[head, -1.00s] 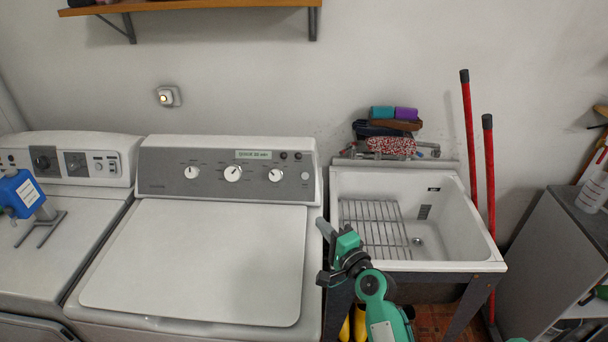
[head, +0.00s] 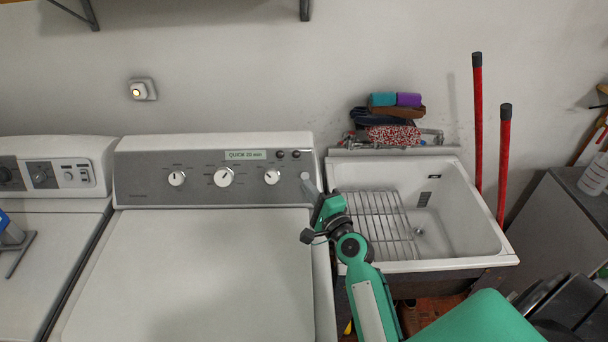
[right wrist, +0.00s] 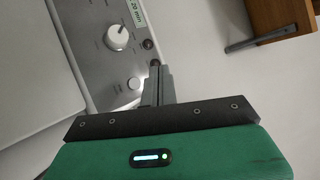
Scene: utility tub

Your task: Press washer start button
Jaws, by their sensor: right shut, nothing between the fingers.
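The washer (head: 190,265) has a grey control panel (head: 140,180) with white knobs. A round silver button (right wrist: 133,83) sits at the panel's right end in the right wrist view. In the head view, this button (head: 304,175) is close behind my right fingertips. My right gripper (head: 308,183) is shut and empty. Its fingertips (right wrist: 160,68) lie just right of the button in the right wrist view; I cannot tell whether they touch the panel.
A white utility sink (head: 465,225) with a wire rack (head: 375,222) stands right of the washer. Folded cloths (head: 395,120) lie behind it. Two red poles (head: 478,120) lean at the wall. A wooden shelf (right wrist: 280,15) shows in the right wrist view.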

